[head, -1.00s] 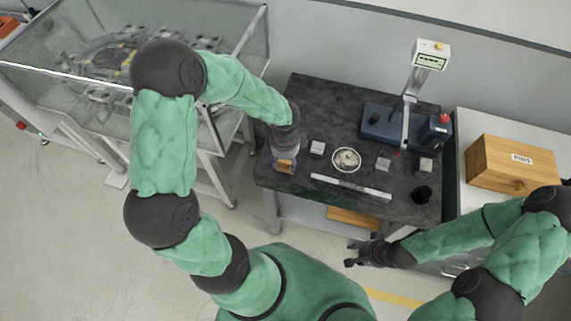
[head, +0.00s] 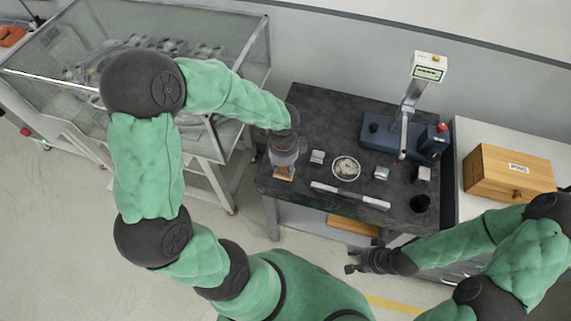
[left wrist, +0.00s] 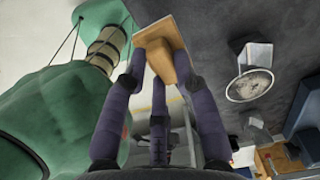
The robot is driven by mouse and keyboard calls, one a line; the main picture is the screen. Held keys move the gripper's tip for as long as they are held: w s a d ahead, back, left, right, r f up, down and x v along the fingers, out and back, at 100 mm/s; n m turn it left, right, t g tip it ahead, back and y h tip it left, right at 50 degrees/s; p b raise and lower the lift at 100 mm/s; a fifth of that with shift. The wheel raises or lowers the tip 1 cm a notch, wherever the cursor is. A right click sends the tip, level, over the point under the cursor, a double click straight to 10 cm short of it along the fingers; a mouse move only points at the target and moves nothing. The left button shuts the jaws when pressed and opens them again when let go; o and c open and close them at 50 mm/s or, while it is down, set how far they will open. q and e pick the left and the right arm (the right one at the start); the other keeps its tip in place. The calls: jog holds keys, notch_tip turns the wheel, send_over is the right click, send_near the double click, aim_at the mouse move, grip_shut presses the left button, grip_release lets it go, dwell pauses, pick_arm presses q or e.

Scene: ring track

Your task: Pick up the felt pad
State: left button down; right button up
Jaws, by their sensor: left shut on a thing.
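My left gripper (head: 284,166) is shut on the felt pad (head: 284,173), a tan block near the front left corner of the dark table. In the left wrist view the felt pad (left wrist: 160,35) shows as a flat tan plate with a raised grip between the fingers. The fingers close around this grip. Whether the pad's underside touches the table is hard to tell. My right gripper (head: 352,262) is empty and looks open, in front of the table's front edge.
On the dark table (head: 315,110) are a round white dish (head: 346,168), small metal blocks (head: 317,157), a long metal bar (head: 350,196), a black cup (head: 420,203) and a blue-based instrument (head: 385,138). A wooden box (head: 508,175) stands right; a glass-walled case (head: 225,50) stands left.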

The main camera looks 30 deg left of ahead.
aim_at(281, 171)
pick_arm(q)
jog(key=s+d+r+p, duration=0.2)
jog(key=s+r, duration=0.5)
jog(key=s, duration=0.4)
jog(key=shift+s+d+r, duration=0.15)
jog(key=shift+d, duration=0.5)
